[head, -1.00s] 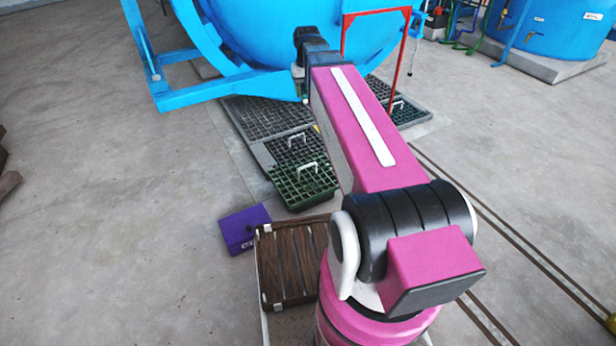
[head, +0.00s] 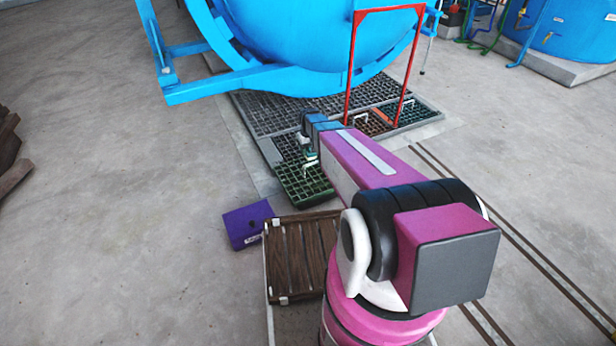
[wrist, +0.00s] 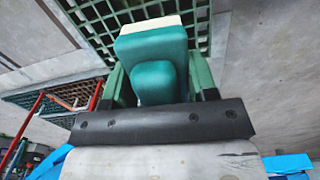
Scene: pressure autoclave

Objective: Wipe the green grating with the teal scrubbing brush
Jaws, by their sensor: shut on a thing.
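The green grating (head: 305,188) lies in the floor just in front of the dark gratings, a white handle standing at its far side. In the wrist view the green grating (wrist: 97,22) fills the top, behind the brush. My gripper (wrist: 158,78) is shut on the teal scrubbing brush (wrist: 158,50), one green finger on each side; its cream bristle end points away from the wrist. In the head view my gripper (head: 311,150) is by the far part of the green grating. I cannot tell whether the bristles touch it.
A large blue vessel (head: 290,45) on a blue frame stands behind the gratings. A red frame (head: 350,65) rises to the right, near a brown grating (head: 370,124). A purple box (head: 247,224) lies at left, beside a brown slatted rack (head: 305,250).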

